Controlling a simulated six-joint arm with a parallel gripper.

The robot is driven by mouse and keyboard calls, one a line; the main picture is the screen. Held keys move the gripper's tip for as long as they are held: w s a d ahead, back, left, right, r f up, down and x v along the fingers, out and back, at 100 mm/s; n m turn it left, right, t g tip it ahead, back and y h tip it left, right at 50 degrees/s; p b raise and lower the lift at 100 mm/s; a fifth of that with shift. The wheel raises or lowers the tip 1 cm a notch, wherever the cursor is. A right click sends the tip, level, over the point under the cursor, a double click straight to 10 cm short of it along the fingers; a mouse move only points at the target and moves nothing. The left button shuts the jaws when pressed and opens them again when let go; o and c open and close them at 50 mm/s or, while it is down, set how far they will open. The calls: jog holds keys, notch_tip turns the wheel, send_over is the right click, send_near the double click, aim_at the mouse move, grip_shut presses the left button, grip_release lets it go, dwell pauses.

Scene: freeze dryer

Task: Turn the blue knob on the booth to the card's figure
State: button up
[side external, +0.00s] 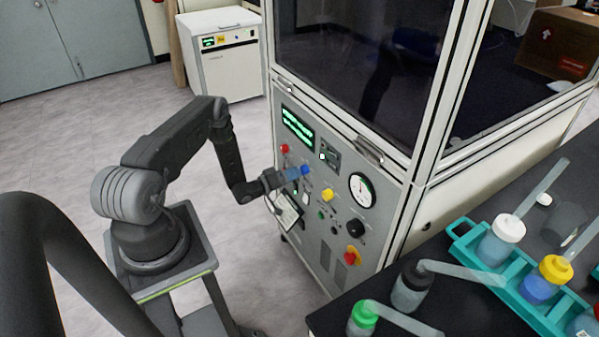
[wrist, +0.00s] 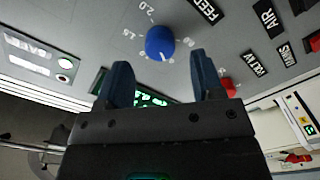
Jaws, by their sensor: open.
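The blue knob (side external: 306,170) is on the upper part of the booth's grey panel. In the wrist view the blue knob (wrist: 160,42) sits in a ring of white scale marks, with "2.0" and "1.5" readable beside it. A small pale mark shows at its lower edge. My gripper (side external: 291,174) is at the panel close to the knob. In the wrist view my gripper (wrist: 163,78) is open, its two blue fingers apart with the knob beyond and between them.
A red button (side external: 284,149), a yellow knob (side external: 327,195), a black knob (side external: 355,228) and a round gauge (side external: 362,189) share the panel. A green-lit display (side external: 297,127) is above. A dark bench with a teal bottle rack (side external: 481,266) stands at right.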

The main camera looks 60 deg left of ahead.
aim_at(304, 170)
jog(key=shift+w, duration=1.85)
jog(key=shift+c, duration=0.3)
jog(key=c, duration=0.9)
jog(key=shift+o, duration=0.2)
jog(key=shift+m, duration=0.4)
jog(key=m, duration=2.2)
jog(key=shift+m, duration=0.4)
jog(key=shift+d, duration=0.1)
